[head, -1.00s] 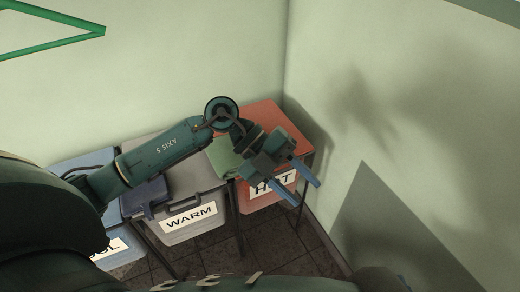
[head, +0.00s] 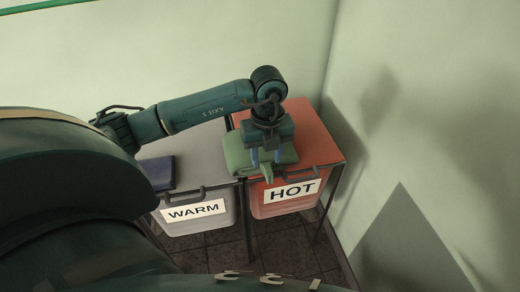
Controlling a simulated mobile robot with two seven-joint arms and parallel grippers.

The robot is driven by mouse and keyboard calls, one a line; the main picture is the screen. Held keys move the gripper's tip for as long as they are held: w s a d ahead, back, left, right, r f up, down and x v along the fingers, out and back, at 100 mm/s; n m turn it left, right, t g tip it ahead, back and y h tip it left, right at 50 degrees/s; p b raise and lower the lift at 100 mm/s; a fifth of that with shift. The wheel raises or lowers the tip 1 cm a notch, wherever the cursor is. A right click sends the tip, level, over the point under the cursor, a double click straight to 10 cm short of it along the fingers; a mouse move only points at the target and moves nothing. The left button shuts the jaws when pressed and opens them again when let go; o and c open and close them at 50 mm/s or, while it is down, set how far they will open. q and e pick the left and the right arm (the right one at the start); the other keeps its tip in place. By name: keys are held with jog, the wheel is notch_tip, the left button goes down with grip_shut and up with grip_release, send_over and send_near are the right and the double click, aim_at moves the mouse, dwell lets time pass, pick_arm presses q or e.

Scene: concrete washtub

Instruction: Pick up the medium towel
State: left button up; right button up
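A folded green towel (head: 237,154) lies mostly on the lid of the red HOT bin, near the WARM bin, with a narrow part draping toward the front edge. A dark blue folded towel (head: 160,173) lies on the WARM bin, partly hidden by my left arm. The frames do not show which is the medium one. My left gripper (head: 267,157) points down over the green towel, its blue fingers apart on either side of the narrow part. I cannot tell whether the fingers touch the cloth. My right gripper is not in view.
The red HOT bin (head: 318,138) stands in the corner beside the right wall (head: 440,110). The grey WARM bin (head: 205,150) stands to its left. Both have front handles. Tiled floor (head: 215,258) shows below. The right part of the HOT lid is clear.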

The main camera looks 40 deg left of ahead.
aim_at(268, 168)
pick_arm(q)
jog(key=f, duration=0.3)
jog(key=f+b, duration=0.1)
jog(key=f, duration=0.1)
jog(key=shift+d+f, duration=0.15)
jog(key=shift+d, duration=0.2)
jog(key=shift+c, duration=0.2)
grip_shut()
